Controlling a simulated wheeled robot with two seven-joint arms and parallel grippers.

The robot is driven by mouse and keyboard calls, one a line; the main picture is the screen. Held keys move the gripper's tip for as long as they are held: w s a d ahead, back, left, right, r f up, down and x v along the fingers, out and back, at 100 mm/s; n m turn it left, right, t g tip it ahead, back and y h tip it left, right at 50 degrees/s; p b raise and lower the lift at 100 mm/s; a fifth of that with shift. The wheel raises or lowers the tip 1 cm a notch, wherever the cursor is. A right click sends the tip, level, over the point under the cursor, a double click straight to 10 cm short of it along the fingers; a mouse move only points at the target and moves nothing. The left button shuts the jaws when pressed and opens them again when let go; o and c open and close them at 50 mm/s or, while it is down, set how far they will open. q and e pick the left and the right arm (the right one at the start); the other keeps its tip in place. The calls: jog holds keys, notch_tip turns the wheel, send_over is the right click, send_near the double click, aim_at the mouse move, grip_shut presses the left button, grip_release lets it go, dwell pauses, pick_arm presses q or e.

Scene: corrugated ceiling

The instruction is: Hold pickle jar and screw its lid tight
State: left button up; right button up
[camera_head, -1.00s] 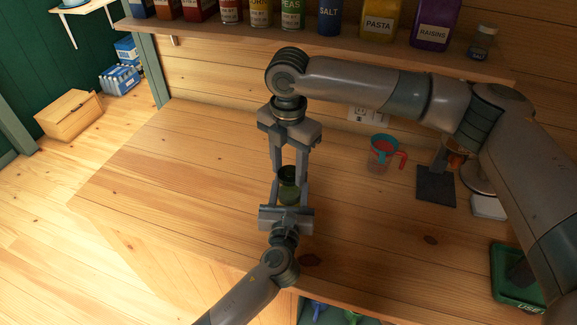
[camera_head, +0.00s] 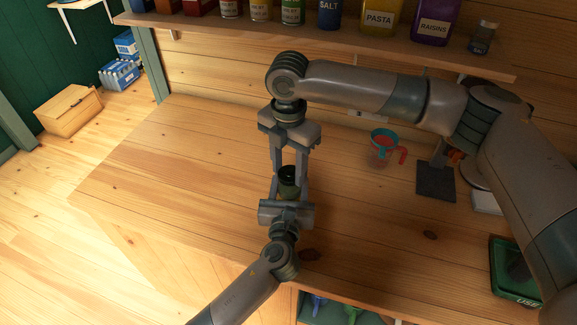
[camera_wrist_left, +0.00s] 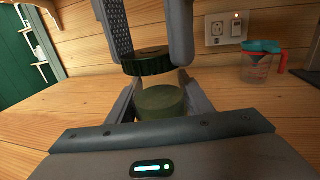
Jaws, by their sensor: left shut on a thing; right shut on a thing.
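The green pickle jar (camera_head: 288,190) is held upright above the counter by my left gripper (camera_head: 287,186), which comes up from below. The jar also shows between the left fingers in the left wrist view (camera_wrist_left: 161,101). The dark lid (camera_wrist_left: 147,62) is above the jar, slightly tilted and a little to its left in that view, with a visible gap between them. My right gripper (camera_head: 289,170) points down from above, with its fingers closed on the lid; those fingers also show in the left wrist view (camera_wrist_left: 150,45). The jar's lower part is hidden by the left gripper.
A measuring cup (camera_head: 382,149) with a red handle stands on the counter (camera_head: 170,165) to the right. A dark stand (camera_head: 436,182) and a green tray (camera_head: 515,272) lie further right. A shelf (camera_head: 330,40) of food containers runs along the back wall. The counter's left is clear.

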jog(key=shift+f, duration=0.55)
dwell(0.4)
